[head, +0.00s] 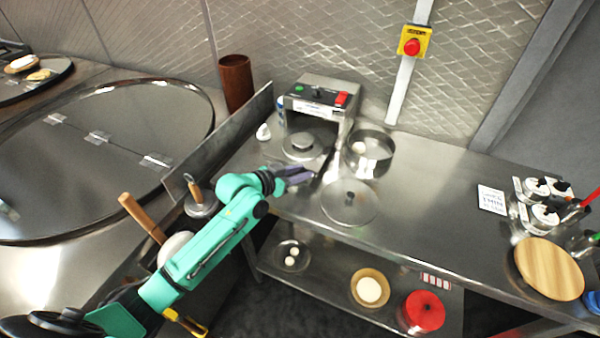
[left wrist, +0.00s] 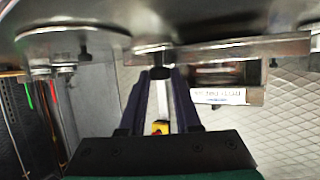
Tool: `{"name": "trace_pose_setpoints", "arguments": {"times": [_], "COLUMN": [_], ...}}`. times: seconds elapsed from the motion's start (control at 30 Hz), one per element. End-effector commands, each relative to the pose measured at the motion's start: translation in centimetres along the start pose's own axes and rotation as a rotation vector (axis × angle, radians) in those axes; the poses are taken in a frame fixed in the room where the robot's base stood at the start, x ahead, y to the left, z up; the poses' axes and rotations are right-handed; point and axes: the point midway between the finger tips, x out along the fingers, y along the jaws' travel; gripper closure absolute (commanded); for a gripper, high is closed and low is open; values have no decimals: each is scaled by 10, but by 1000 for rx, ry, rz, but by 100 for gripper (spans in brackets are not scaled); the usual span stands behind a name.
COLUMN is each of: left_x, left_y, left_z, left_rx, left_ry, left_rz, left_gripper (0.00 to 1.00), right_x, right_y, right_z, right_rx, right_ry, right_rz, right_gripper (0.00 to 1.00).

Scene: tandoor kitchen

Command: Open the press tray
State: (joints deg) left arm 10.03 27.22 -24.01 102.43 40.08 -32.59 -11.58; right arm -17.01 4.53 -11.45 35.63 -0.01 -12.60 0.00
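The press (head: 318,100) is a steel box with a green button and a red button, standing at the back of the steel counter. Its tray (head: 300,150) is a round steel plate with a raised disc, low at the press front. My left gripper (head: 296,175) is just in front of the tray, near its front edge. In the left wrist view, my dark fingers (left wrist: 163,78) stand apart with a gap between them. A small black knob (left wrist: 160,72) shows at the fingertips, under a steel edge; I cannot tell whether they touch it. My right gripper is not in view.
A steel pot (head: 368,155) stands right of the press, and a round lid (head: 349,203) lies in front of it. A metal divider (head: 218,140) rises on the left beside the large tandoor top (head: 100,150). Counter space right of the lid is clear.

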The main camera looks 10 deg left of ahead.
Motion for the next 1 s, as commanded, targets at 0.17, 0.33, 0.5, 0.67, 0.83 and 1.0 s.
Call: {"name": "trace_pose_setpoints", "arguments": {"times": [0.17,0.33,0.5,0.67,0.83,1.0], "left_x": [0,0,-6,-32,-83,-124], "left_y": [-1,0,-1,1,0,0], "left_z": [-1,0,1,3,6,4], "left_rx": [1,0,0,3,4,1], "left_ry": [2,1,1,-1,-5,-5], "left_rz": [-1,-1,-1,1,0,0], "left_gripper": [39,39,39,39,39,39], "right_x": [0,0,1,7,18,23], "right_y": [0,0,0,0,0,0], "right_z": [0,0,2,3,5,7], "right_rx": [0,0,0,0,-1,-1], "right_ry": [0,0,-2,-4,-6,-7], "right_rz": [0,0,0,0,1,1], "right_gripper": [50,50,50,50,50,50]}}
